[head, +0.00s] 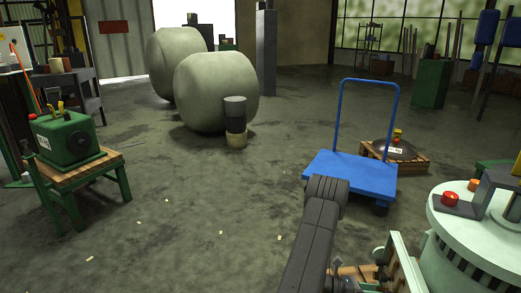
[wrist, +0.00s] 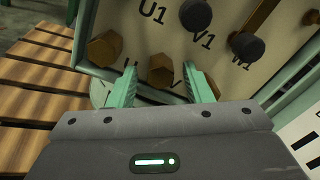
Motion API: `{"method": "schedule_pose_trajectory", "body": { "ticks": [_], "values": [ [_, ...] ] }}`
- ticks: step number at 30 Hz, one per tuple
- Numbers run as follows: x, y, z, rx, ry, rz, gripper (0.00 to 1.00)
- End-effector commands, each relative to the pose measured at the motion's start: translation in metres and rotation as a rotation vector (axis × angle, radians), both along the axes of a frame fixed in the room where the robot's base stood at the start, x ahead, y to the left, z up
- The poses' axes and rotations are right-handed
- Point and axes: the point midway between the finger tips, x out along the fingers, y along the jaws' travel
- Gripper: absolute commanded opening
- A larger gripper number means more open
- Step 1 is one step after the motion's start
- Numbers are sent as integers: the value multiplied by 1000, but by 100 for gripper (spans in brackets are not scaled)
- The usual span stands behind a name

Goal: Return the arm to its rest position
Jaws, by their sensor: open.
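My gripper (wrist: 162,76) shows in the wrist view with its two green fingers apart. A brass hex nut (wrist: 161,70) on a pale terminal panel (wrist: 125,22) appears between the fingertips; I cannot tell whether they touch it. The panel carries the marks U1, V1 and W1, another brass nut (wrist: 104,49) and dark round caps (wrist: 196,15). In the head view my arm (head: 318,228) reaches down to the lower right, near the edge of a panel (head: 402,262) beside a mint-green drum-shaped machine (head: 475,245). The fingers are not clear there.
A blue trolley (head: 350,172) stands just beyond my arm. Behind it is a wooden pallet (head: 408,163) with a dark disc. A green machine (head: 68,140) sits on a stand at left. Large round tanks (head: 215,92) stand farther back. The middle floor is mostly clear.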

Motion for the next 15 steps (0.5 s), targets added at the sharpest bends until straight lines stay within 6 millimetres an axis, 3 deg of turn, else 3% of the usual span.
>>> {"method": "schedule_pose_trajectory", "body": {
  "ticks": [15],
  "values": [
    [0,0,2,79,425,0,45]
  ]
}}
